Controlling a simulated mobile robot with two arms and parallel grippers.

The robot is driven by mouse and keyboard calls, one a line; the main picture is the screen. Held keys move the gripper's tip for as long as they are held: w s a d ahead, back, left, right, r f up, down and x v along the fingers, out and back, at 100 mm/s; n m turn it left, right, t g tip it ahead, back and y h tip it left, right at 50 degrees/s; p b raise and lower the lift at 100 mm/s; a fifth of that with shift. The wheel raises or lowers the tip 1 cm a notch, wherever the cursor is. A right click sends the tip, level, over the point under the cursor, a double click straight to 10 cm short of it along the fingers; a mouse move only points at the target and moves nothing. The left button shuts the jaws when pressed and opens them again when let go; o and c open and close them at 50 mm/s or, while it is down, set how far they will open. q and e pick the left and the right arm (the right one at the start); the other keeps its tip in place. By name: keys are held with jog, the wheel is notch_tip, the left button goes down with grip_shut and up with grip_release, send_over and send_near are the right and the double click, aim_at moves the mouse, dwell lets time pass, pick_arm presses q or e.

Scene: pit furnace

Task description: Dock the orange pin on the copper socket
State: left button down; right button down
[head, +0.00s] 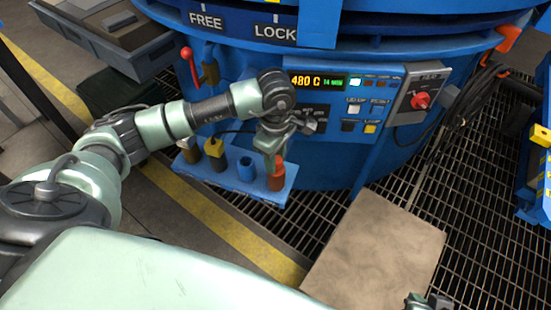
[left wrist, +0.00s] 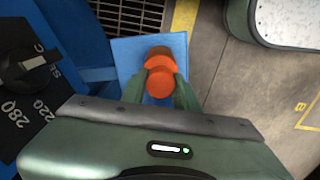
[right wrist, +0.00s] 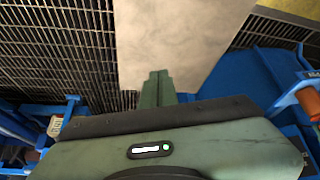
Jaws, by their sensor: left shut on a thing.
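The orange pin (head: 278,166) is between the fingers of my left gripper (head: 272,155), upright at the right end of a blue shelf on the furnace front. In the left wrist view the fingers close on both sides of the orange pin (left wrist: 161,82). The copper socket (head: 276,184) shows as a brown-orange block right below the pin; its top (left wrist: 158,52) peeks out past the pin. I cannot tell whether the pin is seated or just above it. My right gripper (right wrist: 157,88) is shut and empty, over the floor grating and a tan board.
The blue shelf (head: 235,188) also carries a yellow socket (head: 214,154), a blue socket (head: 246,170) and a darker one at its left end. A control panel (head: 350,100) with buttons and a red knob (head: 421,100) sits just above. The tan board (head: 375,255) lies on the grating.

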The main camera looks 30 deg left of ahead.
jog(key=shift+w, duration=0.15)
pick_arm(q)
jog(key=shift+f, duration=0.1)
pick_arm(e)
jog(key=shift+w+a+r, duration=0.1)
jog(key=shift+w+r, duration=0.05)
jog(key=shift+w, duration=0.05)
jog(key=shift+w+a+r+t, duration=0.1)
jog(key=shift+w+t, duration=0.15)
jog(key=shift+t, duration=0.15)
pick_arm(q)
jog(key=c, duration=1.3)
grip_release()
jog(key=shift+c, duration=0.2)
